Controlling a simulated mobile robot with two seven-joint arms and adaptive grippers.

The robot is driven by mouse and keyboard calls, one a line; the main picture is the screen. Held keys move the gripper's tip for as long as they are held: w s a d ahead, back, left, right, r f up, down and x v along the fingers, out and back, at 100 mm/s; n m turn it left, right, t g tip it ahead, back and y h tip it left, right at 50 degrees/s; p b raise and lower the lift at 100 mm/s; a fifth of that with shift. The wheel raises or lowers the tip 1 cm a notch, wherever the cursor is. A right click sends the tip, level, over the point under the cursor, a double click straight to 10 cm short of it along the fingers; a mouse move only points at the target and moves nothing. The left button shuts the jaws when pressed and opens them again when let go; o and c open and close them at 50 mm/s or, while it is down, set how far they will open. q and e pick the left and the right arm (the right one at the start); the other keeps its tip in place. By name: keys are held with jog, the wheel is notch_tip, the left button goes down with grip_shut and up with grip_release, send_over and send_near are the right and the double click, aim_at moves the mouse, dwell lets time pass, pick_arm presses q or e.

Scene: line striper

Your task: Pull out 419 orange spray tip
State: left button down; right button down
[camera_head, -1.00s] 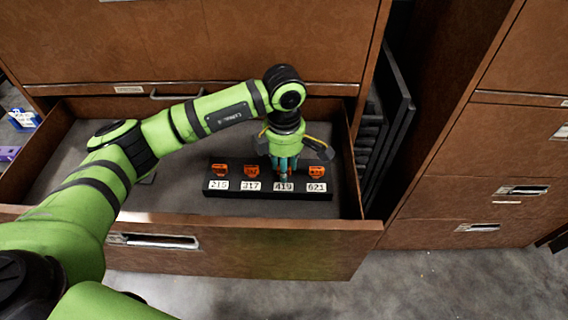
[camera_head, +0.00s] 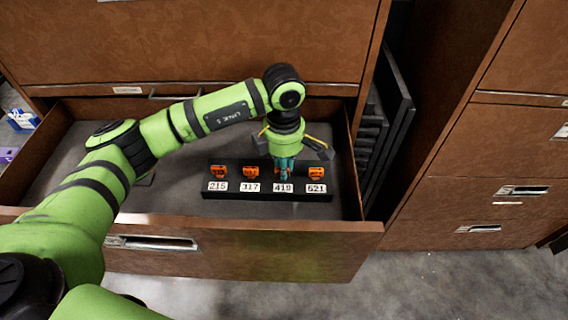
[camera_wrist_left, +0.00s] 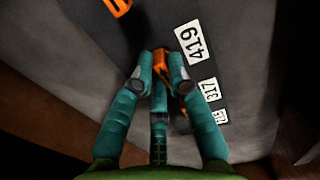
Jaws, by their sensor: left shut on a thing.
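The 419 orange spray tip (camera_wrist_left: 160,62) sits between the teal fingers of my left gripper (camera_wrist_left: 161,78) in the left wrist view. The gripper is shut on it. In the head view, my left gripper (camera_head: 284,172) points down at the black holder (camera_head: 267,197), just behind the white 419 label (camera_head: 283,188). The fingers mostly hide the tip there. I cannot tell whether the tip is clear of its slot. The 419 label also shows beside the fingers in the left wrist view (camera_wrist_left: 188,42). My right gripper is not in view.
Orange tips 215 (camera_head: 218,171), 317 (camera_head: 251,171) and 621 (camera_head: 316,172) stand in the same row, close on both sides. The holder lies inside an open brown drawer (camera_head: 250,240), near its front wall. The drawer floor to the left is mostly bare.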

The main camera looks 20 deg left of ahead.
pick_arm(q)
jog(key=shift+r, duration=0.7)
jog(key=shift+s+r+p, duration=0.1)
jog(key=shift+r+p, duration=1.3)
jog(key=shift+r, duration=1)
